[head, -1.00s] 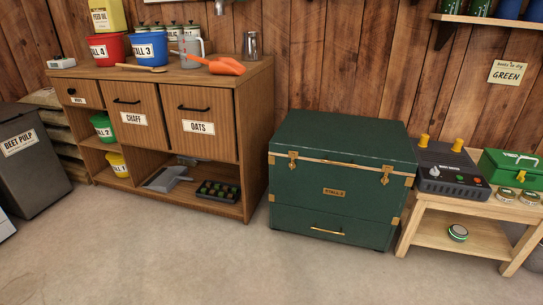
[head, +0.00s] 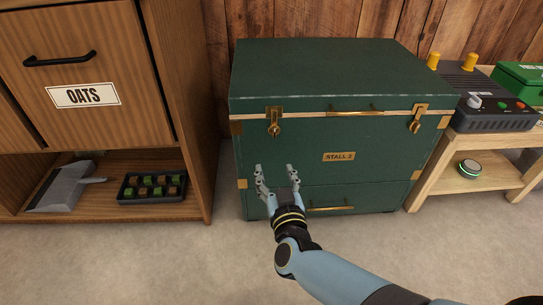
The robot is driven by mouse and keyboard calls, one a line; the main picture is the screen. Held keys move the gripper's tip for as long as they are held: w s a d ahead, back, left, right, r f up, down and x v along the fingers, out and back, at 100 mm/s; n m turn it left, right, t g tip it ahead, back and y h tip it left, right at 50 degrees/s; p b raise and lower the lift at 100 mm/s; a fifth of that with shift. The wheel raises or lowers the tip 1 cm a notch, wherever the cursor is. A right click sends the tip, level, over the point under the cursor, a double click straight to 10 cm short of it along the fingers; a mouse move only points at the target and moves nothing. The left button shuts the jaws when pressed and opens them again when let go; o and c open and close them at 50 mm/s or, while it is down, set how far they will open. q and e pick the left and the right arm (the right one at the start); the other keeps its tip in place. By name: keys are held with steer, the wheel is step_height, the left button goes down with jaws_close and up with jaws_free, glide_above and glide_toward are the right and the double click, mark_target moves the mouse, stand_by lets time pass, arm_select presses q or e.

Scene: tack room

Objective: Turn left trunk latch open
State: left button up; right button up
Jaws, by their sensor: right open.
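The green trunk (head: 300,150) stands on the floor with its lid down and a "STALL 2" plate on its front. The left trunk latch (head: 274,121), brass, hangs at the upper left of the front, below the lid edge. The right latch (head: 418,118) sits at the upper right. My right gripper (head: 273,168) is open and empty in front of the trunk, below the left latch and apart from it, with its fingers pointing up. My left gripper is not in view.
A wooden feed cabinet (head: 206,120) with an "OATS" bin stands close on the left. A low wooden bench (head: 470,150) with a dark device (head: 490,100) and a green box (head: 522,76) is on the right. The floor in front is clear.

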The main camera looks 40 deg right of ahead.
mark_target(275, 133)
steer(key=w+d+h+b, duration=0.1)
steer(key=w+d, duration=0.1)
steer(key=w, duration=0.1)
steer(key=w+d+r+m+b, duration=0.1)
steer(key=w+d, duration=0.1)
steer(key=w, duration=0.1)
steer(key=w+d+r+h+b, duration=0.1)
steer(key=w+d+b, duration=0.1)
steer(key=w, duration=0.1)
steer(key=shift+w+d+m+h, duration=0.15)
steer(key=shift+d+m+h, duration=0.1)
steer(key=shift+m+h, duration=0.05)
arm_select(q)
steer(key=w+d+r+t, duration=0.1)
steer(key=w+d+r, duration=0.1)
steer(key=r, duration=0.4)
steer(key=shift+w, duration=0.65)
arm_select(e)
steer(key=shift+w+d, duration=0.35)
steer(key=shift+w, duration=0.2)
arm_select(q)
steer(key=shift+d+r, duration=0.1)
arm_select(e)
steer(key=c, duration=1.1)
